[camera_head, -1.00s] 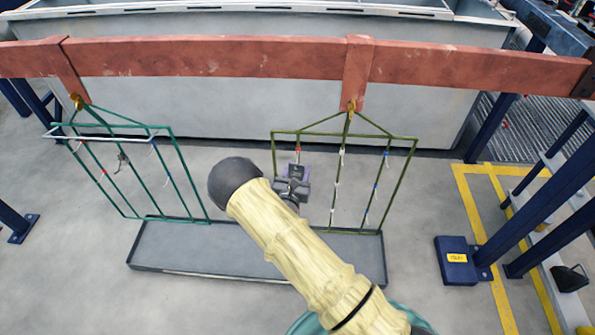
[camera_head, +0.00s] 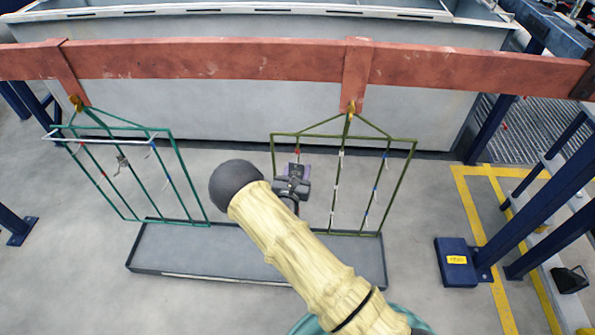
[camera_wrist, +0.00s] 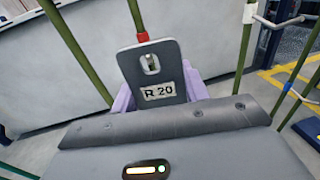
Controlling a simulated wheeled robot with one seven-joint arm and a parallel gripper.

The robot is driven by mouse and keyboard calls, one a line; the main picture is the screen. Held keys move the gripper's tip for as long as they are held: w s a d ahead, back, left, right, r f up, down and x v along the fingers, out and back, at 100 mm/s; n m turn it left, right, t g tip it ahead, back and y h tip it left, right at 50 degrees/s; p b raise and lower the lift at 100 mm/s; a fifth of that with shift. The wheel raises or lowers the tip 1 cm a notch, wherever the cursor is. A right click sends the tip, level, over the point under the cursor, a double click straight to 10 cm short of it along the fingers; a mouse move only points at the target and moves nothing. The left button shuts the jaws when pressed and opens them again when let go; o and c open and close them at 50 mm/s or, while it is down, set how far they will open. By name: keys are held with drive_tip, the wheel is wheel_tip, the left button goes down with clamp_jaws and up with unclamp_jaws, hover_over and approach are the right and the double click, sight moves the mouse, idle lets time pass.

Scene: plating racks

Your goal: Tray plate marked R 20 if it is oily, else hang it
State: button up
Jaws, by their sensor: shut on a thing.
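The plate marked R 20 (camera_wrist: 165,75) is dark grey, with a slot near its top and a white label. Its visible face looks matte, with no clear oil sheen. My gripper (camera_head: 292,180) is shut on the plate and holds it up at the olive rack (camera_head: 398,185), by the left inner rod with a red band (camera_wrist: 142,37). That rod runs down behind the plate's top in the wrist view. Lavender parts (camera_wrist: 195,85) show behind the plate. I cannot tell whether the slot is on a hook. The grey tray (camera_head: 160,262) lies below both racks.
A teal rack (camera_head: 185,180) hangs at the left with a small grey piece (camera_head: 122,162) on it. Both racks hang from a red beam (camera_head: 220,58). Blue posts and a blue box (camera_head: 455,262) stand at the right. The tray's left part is bare.

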drive_tip(key=shift+w, duration=0.35)
drive_tip(key=shift+w+f+b, duration=0.55)
drive_tip(key=shift+w+f, duration=0.05)
drive_tip(key=shift+w, duration=0.15)
idle(0.8)
idle(0.4)
drive_tip(key=o, duration=1.1)
drive_tip(key=shift+o, duration=0.2)
drive_tip(key=v, duration=1.7)
drive_tip(key=shift+s, duration=0.25)
